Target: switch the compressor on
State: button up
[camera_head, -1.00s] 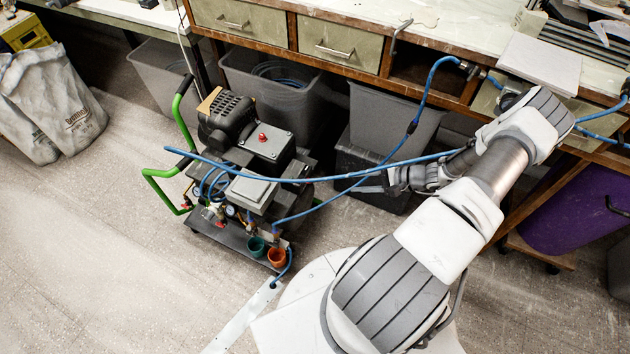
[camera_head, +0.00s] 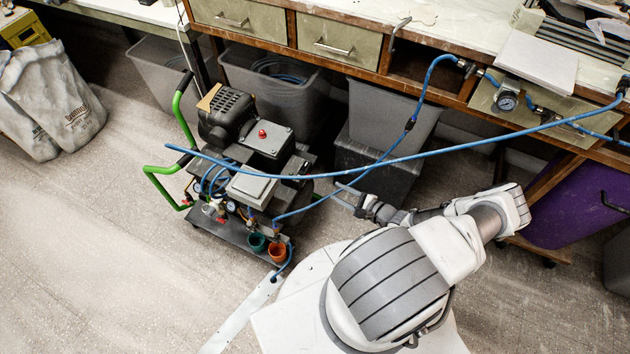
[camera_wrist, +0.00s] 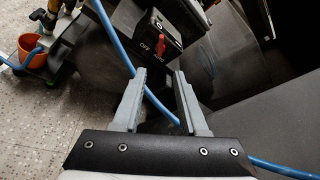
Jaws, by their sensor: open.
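The compressor (camera_head: 229,109) stands on a wheeled cart at the left of centre in the head view, with a red knob (camera_head: 262,134) on its top box. In the wrist view, a black switch box (camera_wrist: 180,28) bears an OFF label and a red lever (camera_wrist: 161,45). My gripper (camera_head: 342,194) is right of the compressor, apart from it. In the wrist view my gripper (camera_wrist: 160,74) is open and empty, its fingertips pointing toward the switch box, below the red lever. The lever's exact setting is hard to tell.
A blue hose (camera_head: 400,160) spans from the cart to the bench; in the wrist view a blue hose (camera_wrist: 118,45) runs across the space between the fingers. Grey bins (camera_head: 390,115) stand under the bench.

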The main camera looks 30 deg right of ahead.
aim_at(311, 178)
jog(key=b+x, duration=0.2)
jog(key=x, duration=0.9)
jog(key=shift+w+f+b, duration=0.1)
jog(key=shift+w+b, duration=0.1)
jog(key=shift+b, duration=0.1)
grip_shut()
